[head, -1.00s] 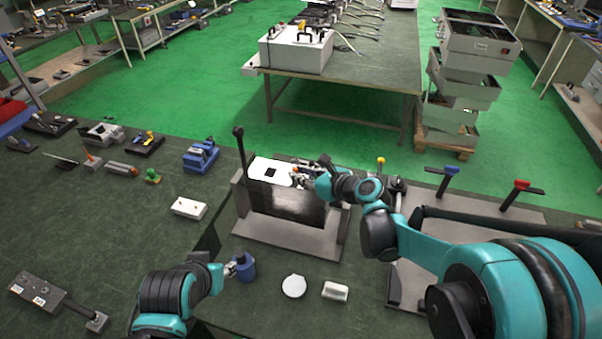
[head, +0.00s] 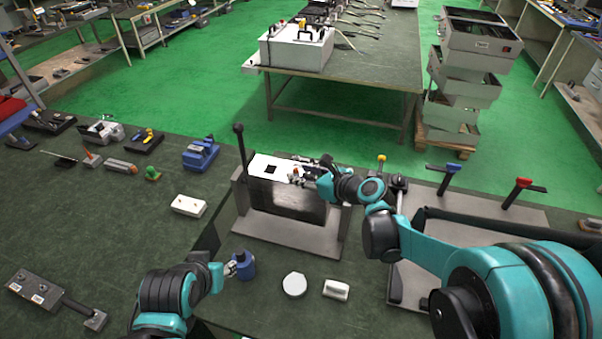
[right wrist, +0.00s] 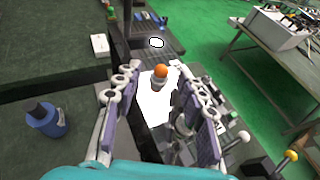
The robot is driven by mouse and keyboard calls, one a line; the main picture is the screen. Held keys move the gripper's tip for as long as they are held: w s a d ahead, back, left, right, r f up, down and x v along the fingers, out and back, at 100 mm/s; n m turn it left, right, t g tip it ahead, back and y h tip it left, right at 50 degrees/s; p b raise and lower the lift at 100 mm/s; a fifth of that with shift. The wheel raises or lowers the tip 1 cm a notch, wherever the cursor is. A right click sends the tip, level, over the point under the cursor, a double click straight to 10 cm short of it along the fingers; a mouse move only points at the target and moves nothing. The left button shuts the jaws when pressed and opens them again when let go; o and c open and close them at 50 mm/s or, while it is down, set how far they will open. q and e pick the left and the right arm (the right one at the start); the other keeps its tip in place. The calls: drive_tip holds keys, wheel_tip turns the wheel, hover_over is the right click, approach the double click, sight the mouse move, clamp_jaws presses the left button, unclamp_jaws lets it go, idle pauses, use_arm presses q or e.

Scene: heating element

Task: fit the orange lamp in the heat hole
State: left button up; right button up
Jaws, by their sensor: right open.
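The orange lamp (right wrist: 160,72), with a grey base, stands upright on a white plate (right wrist: 154,105) in the right wrist view. In the head view it is a small orange spot (head: 295,171) at the plate's right side. The white plate tops a dark box (head: 285,200) and bears a black square (head: 271,168). My right gripper (right wrist: 160,90) is open, its fingers apart on either side of the lamp. I cannot tell whether the lamp sits in a hole. My left gripper (head: 238,268) is at a blue bottle-like piece (head: 245,265); its grip is unclear.
A white disc (head: 294,284) and a white block (head: 336,290) lie before the box. A white box (head: 189,206) lies left. A black-knobbed lever (head: 240,150) rises at the box's left, and blue and red handles (head: 522,184) stand right.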

drive_tip(key=v, duration=1.1)
drive_tip(key=shift+s+d, duration=0.15)
drive_tip(key=shift+s, duration=0.1)
